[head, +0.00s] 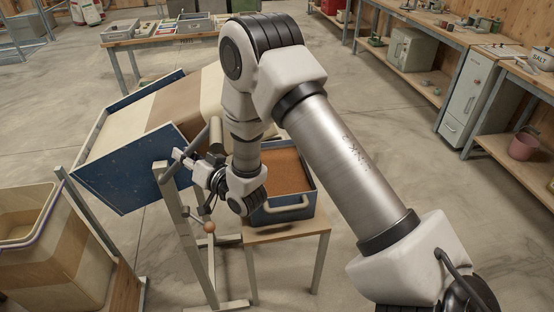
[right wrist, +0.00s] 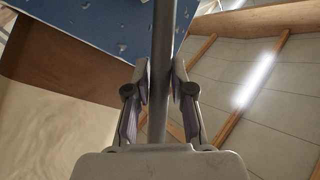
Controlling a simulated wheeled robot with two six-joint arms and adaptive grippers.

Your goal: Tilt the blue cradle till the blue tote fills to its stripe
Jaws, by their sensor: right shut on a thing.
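The blue cradle (head: 130,165) stands tilted on a pale stand left of centre, holding a beige and tan striped container (head: 185,100). My right gripper (head: 186,160) is at the cradle's near side, partly hidden by its own wrist. In the right wrist view its fingers (right wrist: 160,88) are shut on a grey bar (right wrist: 162,35), with the blue cradle panel (right wrist: 100,22) behind. The blue tote (head: 308,200) sits on a small wooden table, with brown feed (head: 283,168) inside. My arm hides part of it; I cannot make out its stripe. My left gripper is out of view.
A beige and tan bin (head: 50,240) stands at the lower left. A workbench with grey trays (head: 195,22) is at the back, and shelved benches (head: 490,50) line the right. The floor (head: 400,150) between is clear.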

